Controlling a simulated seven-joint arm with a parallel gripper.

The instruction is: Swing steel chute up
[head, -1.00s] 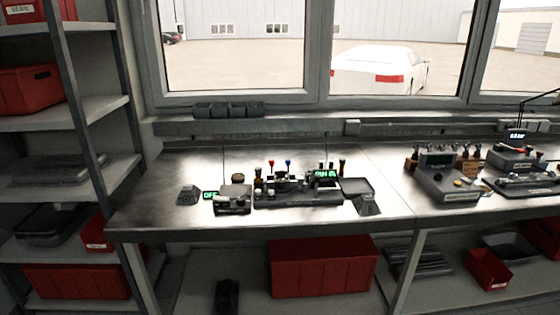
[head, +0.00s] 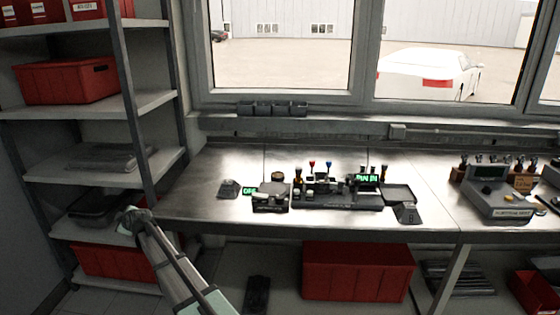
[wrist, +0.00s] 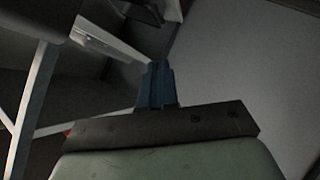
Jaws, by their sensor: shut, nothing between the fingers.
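The black device (head: 338,195) with small knobs and green displays stands on the steel workbench. Beside it are a dark sloped piece (head: 408,214) at its right front and another small sloped piece (head: 229,188) further left. I cannot tell which part is the steel chute; the pieces are small and dark here. My arm (head: 170,258) rises from the bottom of the head view, left of the bench front and well apart from the device. In the wrist view my gripper (wrist: 157,82) shows its blue fingers shut together and empty. No chute is recognisable there.
The workbench (head: 190,205) has bare room left of the device. A shelf rack with red bins (head: 66,80) stands at the left, close to my arm. A red crate (head: 357,270) sits under the bench. A grey instrument (head: 497,201) stands further right on the bench.

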